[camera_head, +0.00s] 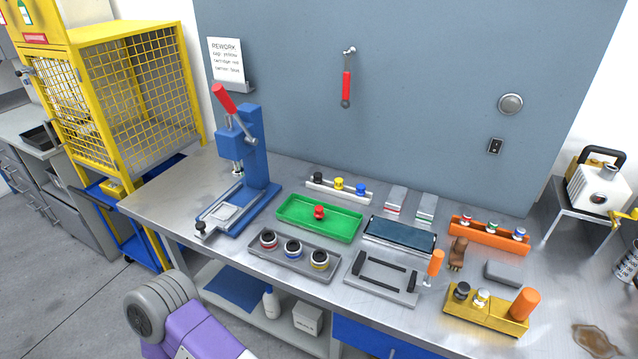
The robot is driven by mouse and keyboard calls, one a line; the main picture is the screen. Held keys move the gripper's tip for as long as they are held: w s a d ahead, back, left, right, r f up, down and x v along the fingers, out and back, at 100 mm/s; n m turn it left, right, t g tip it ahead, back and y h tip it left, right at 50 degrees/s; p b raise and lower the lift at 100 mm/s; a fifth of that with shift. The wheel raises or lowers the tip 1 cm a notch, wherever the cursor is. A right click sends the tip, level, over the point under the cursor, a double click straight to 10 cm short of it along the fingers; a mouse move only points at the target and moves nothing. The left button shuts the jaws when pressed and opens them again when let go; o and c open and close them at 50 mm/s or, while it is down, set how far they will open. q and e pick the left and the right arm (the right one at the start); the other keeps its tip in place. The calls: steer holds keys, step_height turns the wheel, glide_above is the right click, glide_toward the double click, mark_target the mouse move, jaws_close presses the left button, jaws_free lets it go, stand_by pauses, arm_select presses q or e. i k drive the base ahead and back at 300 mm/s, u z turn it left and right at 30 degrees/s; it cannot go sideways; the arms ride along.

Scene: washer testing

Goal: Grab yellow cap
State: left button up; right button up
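A small yellow cap (339,184) stands in a narrow white rack (325,191) toward the back of the bench, between a black cap (318,178) and a blue cap (361,189). In front of it is a green tray (290,219) with a red cap (319,212) in it. A grey tray (279,265) nearer the front holds three dark-topped round parts, the right one with a yellow band (320,260). Purple and grey links of my arm show at the bottom left, below the bench edge. Neither gripper is in view.
A blue press (256,150) with a red lever stands left of the rack. A dark blue pad (398,236), an orange rack (488,229) and a yellow block (486,311) are to the right. A brown puddle (596,340) lies at the right front.

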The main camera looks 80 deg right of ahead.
mark_target(338, 181)
steer(key=i, duration=1.65)
steer(key=z, duration=1.5)
